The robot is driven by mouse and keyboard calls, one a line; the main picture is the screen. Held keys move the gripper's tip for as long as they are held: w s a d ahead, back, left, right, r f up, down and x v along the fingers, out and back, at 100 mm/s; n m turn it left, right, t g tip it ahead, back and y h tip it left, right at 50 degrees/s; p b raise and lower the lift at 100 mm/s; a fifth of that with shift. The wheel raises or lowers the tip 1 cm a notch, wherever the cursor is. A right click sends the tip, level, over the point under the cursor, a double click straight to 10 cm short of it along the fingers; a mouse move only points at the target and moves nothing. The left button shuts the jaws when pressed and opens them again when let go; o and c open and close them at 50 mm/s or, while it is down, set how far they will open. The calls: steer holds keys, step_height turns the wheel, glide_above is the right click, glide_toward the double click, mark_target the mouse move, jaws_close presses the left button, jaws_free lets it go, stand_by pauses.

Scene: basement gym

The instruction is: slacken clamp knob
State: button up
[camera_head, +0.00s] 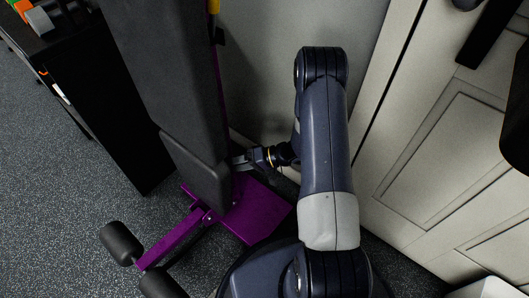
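A weight bench with black pads (165,75) and a purple frame (250,212) stands left of my arm, its long pad steeply raised. My gripper (240,160) reaches left from my arm, low beside the edge of the bench's lower pad (200,172) and above the purple base. Its fingertips are close to the pad edge, and I cannot tell whether they touch anything or are open or shut. I cannot make out a clamp knob for certain. A small dark fitting (219,37) sits on the purple upright at the pad's right edge, below a yellow piece (213,6).
Black foam rollers (121,243) stick out at the bench's front left. A black rack (105,110) with coloured items on top stands at the left. A pale wall (270,60) and panelled door (440,140) are close on the right. Speckled floor (60,200) is clear at lower left.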

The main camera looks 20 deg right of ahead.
steer(key=p+v, duration=0.1)
steer(key=v, duration=0.8)
steer(key=shift+d, duration=0.2)
steer(key=shift+f, duration=0.1)
